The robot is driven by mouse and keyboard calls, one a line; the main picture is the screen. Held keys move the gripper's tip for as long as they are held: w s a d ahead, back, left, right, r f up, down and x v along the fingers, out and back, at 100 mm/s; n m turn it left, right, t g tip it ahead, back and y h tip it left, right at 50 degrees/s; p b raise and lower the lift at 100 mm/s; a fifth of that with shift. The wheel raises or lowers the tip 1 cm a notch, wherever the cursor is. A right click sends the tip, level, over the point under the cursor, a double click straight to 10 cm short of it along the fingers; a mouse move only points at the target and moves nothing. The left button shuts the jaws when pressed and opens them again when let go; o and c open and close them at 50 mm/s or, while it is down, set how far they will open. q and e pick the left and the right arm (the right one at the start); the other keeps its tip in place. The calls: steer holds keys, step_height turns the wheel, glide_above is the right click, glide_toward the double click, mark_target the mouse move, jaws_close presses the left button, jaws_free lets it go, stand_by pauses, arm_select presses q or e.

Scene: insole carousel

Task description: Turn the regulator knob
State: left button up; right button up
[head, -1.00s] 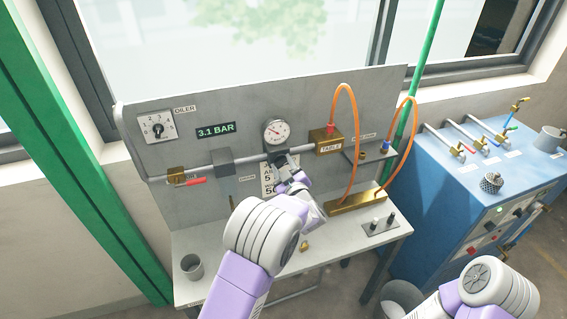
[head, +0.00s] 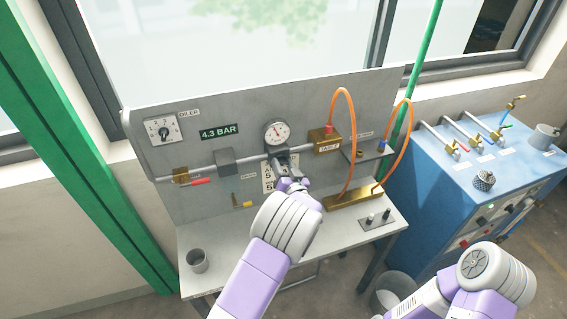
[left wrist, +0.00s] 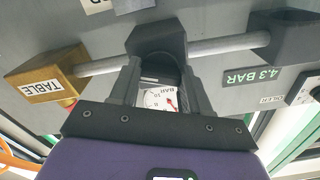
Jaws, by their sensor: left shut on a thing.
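The dark regulator knob (left wrist: 158,62) sits between the fingers of my left gripper (left wrist: 160,80) in the left wrist view, below the dark regulator block (left wrist: 156,38). In the head view my left gripper (head: 285,163) is at the regulator, just under the round gauge, and hides most of the knob. The gripper is shut on the knob. The white gauge (head: 277,133) has a red needle; part of it shows between the fingers in the left wrist view (left wrist: 160,98). The display (head: 217,132) reads 4.3 BAR. My right gripper is out of view.
A grey pipe (head: 200,170) runs along the panel to the brass TABLE block (head: 325,141), with orange hoses (head: 354,130) at its right. A red-handled valve (head: 200,181) is at the left. A grey cup (head: 197,260) stands on the bench. A blue cabinet (head: 440,190) stands at the right.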

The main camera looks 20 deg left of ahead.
arm_select(q)
steer(key=shift+m+p, duration=0.3)
steer(key=shift+m, duration=0.4)
steer(key=o, duration=1.1)
steer(key=shift+c, duration=0.2)
steer(key=shift+s+d, duration=0.1)
steer(key=v, duration=0.7)
steer(key=shift+s+b, duration=0.2)
steer(key=shift+b, duration=0.15)
